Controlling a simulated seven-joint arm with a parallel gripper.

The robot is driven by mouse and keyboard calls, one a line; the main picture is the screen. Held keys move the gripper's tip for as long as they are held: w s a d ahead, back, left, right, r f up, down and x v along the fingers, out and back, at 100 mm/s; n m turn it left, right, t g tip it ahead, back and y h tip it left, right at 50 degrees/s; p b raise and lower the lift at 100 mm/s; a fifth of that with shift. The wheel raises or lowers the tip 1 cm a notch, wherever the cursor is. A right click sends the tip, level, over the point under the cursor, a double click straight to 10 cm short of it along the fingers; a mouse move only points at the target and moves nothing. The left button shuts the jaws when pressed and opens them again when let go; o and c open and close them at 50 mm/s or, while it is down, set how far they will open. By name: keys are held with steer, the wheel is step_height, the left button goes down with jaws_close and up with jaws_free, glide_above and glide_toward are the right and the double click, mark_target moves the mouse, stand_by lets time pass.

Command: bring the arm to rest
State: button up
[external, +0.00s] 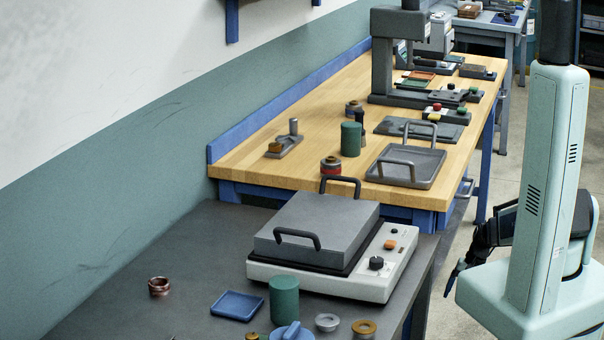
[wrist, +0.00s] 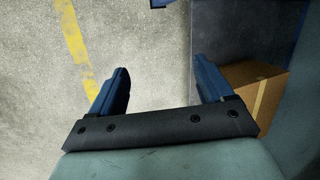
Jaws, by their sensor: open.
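My gripper (wrist: 158,88) shows in the wrist view with its two blue-black fingers spread wide apart and nothing between them. It points down at the bare concrete floor. In the external view my gripper (external: 450,280) hangs at the right, beside my pale green arm, clear of the benches. Its fingertips there are small and partly hidden by the arm.
A wooden bench (external: 240,155) stands behind. A cardboard box (wrist: 262,92) is at the wrist view's right.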

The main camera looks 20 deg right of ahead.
steer(key=s+a+f+n+g+h, duration=0.1)
steer(key=s+a, duration=0.3)
steer(key=s, duration=0.6)
steer(key=s+a+f+n+g+h, duration=0.1)
steer(key=s+a+f+n+g, duration=0.2)
steer(key=s, duration=0.7)
steer(key=s+a+f+n+g+h, duration=0.1)
steer(key=s+a+n+g, duration=0.2)
steer(key=s, duration=0.7)
steer(key=a, duration=0.2)
steer(key=shift+a+f, duration=0.35)
steer(key=shift+f, duration=0.05)
